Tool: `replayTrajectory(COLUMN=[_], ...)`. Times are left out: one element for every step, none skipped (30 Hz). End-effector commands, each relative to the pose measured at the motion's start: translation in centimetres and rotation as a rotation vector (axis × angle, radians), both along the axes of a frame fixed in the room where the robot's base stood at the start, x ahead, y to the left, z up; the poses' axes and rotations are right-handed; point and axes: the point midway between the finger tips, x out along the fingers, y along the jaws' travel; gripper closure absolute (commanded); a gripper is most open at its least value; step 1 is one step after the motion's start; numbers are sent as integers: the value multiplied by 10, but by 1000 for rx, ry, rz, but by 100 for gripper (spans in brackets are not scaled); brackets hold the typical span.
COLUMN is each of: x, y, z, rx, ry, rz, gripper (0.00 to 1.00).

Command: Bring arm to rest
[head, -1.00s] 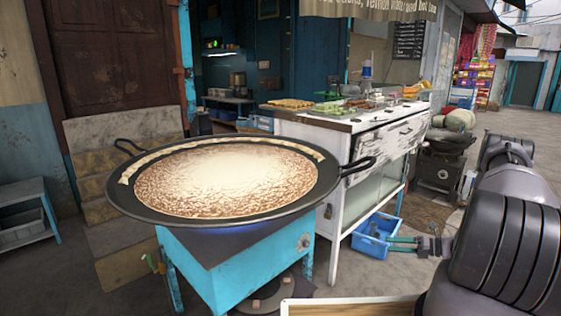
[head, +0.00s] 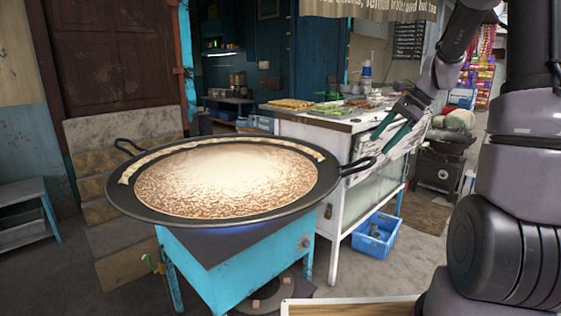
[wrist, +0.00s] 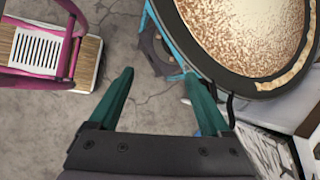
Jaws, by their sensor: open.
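My arm is raised at the right of the head view and bends over toward the counter. My gripper (head: 378,132) hangs in front of the white counter, near the right handle of the wide black pan (head: 130,207). In the wrist view my gripper (wrist: 159,76) has its two green fingers apart, with bare ground between them and nothing held. The pan's dark rim (wrist: 222,78) shows at the upper right there. The pan holds a pale, browned milk layer (head: 225,180) and sits on a blue stand (head: 240,270).
A white counter (head: 345,190) with trays of food stands behind and right of the pan. A blue crate (head: 376,237) lies on the ground beside it. A pink-framed item (wrist: 75,35) is at the left of the wrist view. The ground between is open.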

Motion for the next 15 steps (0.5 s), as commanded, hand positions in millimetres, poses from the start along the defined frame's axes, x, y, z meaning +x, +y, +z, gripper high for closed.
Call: replayTrajectory(x=[-14, -21, -33, -41, -49, -60, -69, -78, -89, -98, -107, -118, -127, -136, -148], y=[8, 12, 16, 19, 22, 26, 29, 31, 34, 36, 38, 40, 42, 43, 44], z=[18, 27, 37, 45, 52, 61, 68, 74, 82, 87, 92, 99, 103, 107, 112], rx=[-44, -71, -108, -133, -161, -196, -224, -249, -285, -313, -339, -375, -402, -428, -464], ry=[-55, -85, -125, -156, -186, -226, -257, -288, -328, -360, -389, -431, -461, -492, -533], rz=[53, 83, 127, 156, 187, 229, 259, 290, 329, 360, 389, 429, 457, 486, 524], gripper=[18, 18, 18, 18, 18, 18, 18, 18, 18, 18, 18, 18, 18, 18, 18])
